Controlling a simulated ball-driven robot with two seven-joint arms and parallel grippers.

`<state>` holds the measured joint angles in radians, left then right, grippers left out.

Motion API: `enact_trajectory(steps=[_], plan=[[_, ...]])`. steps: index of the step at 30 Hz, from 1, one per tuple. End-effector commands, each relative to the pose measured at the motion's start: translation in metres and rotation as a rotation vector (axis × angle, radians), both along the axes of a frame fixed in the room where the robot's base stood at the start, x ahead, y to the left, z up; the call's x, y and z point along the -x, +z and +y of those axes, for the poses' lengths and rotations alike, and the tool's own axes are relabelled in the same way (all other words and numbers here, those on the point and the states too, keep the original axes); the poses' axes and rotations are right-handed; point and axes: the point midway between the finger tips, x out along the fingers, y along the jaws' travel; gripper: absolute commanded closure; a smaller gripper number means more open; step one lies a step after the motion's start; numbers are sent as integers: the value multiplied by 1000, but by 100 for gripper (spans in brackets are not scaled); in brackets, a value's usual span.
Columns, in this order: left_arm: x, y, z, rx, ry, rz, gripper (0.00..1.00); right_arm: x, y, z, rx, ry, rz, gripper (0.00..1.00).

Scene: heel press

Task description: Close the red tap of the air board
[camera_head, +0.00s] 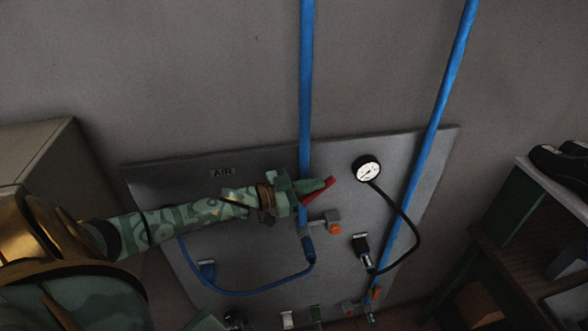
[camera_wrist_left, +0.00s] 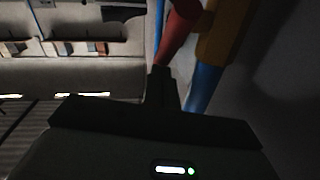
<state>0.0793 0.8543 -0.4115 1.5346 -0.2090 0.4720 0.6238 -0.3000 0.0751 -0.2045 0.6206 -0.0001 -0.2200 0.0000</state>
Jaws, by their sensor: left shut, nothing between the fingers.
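The air board (camera_head: 150,178) is a grey panel on the wall with an AIR label (camera_head: 222,172). The red tap (camera_head: 317,191) shows as a slanted red lever in front of the left blue pipe. My left gripper (camera_head: 326,182) is shut and empty, with its tips at the upper end of the red lever. In the left wrist view, my shut fingers (camera_wrist_left: 162,90) lie close to the red lever (camera_wrist_left: 178,38), beside a yellow valve part (camera_wrist_left: 222,38). I cannot tell whether they touch the lever. The gripper hides part of the tap. My right gripper is not in view.
Blue pipes (camera_head: 306,70) and (camera_head: 443,90) run down the wall over the board. A round gauge (camera_head: 366,169) with a black hose (camera_head: 411,222) is right of the tap. A dark shelf (camera_head: 500,255) with black shoes (camera_head: 560,170) stands at the right.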

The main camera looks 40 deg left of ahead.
Motion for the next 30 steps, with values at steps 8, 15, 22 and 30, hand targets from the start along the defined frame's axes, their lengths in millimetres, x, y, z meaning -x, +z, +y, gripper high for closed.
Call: enact_trajectory(steps=[8, 15, 22, 30], plan=[[-11, -6, -10, -8, 2, 10, 100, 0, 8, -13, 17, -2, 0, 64], [-18, -11, -16, -5, 1, 10, 100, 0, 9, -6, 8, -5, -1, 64], [-22, -14, -18, -6, 1, 9, 100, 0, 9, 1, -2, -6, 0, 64], [-23, -15, -20, -5, 1, 10, 100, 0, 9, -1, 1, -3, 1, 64]])
